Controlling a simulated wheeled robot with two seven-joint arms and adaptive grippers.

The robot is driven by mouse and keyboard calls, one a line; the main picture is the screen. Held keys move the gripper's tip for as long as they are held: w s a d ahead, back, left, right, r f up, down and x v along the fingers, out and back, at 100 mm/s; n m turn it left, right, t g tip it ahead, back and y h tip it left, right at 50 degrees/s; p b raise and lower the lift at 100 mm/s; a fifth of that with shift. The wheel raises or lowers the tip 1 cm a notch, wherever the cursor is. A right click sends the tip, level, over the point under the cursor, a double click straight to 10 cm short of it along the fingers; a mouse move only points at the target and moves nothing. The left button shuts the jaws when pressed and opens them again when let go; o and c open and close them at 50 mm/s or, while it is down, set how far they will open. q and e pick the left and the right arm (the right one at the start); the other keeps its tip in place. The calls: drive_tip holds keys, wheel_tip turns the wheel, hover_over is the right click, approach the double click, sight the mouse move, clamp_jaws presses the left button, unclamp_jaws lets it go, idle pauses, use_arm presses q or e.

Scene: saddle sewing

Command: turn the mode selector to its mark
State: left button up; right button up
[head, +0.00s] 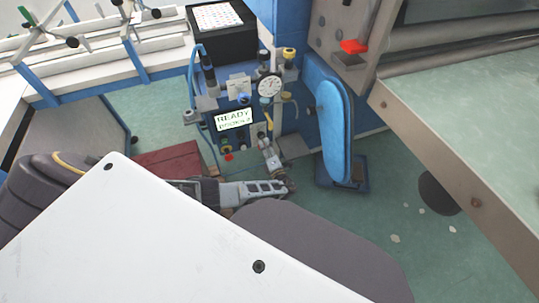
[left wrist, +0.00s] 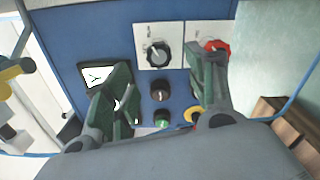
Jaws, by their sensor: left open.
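The mode selector appears to be the black round knob (left wrist: 157,53) on a white plate, high on the blue panel (left wrist: 110,30) in the left wrist view. Which way it points and its mark are too small to tell. My left gripper (left wrist: 163,88) is open and empty, its two green-padded fingers spread below and to either side of the knob, apart from it. In the head view my left gripper (head: 267,148) is in front of the blue machine's lower right side, and the selector cannot be made out there. My right gripper is not in view.
A red knob (left wrist: 215,46) sits right of the selector, near the right finger. A dark button (left wrist: 160,90) and a green button (left wrist: 161,119) are below. The machine's display (head: 234,119) reads READY. A blue padded upright (head: 335,120) stands right of the machine.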

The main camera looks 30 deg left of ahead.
use_arm(q)
drive_tip(key=shift+v, duration=1.8)
drive_tip(key=shift+s, duration=0.1)
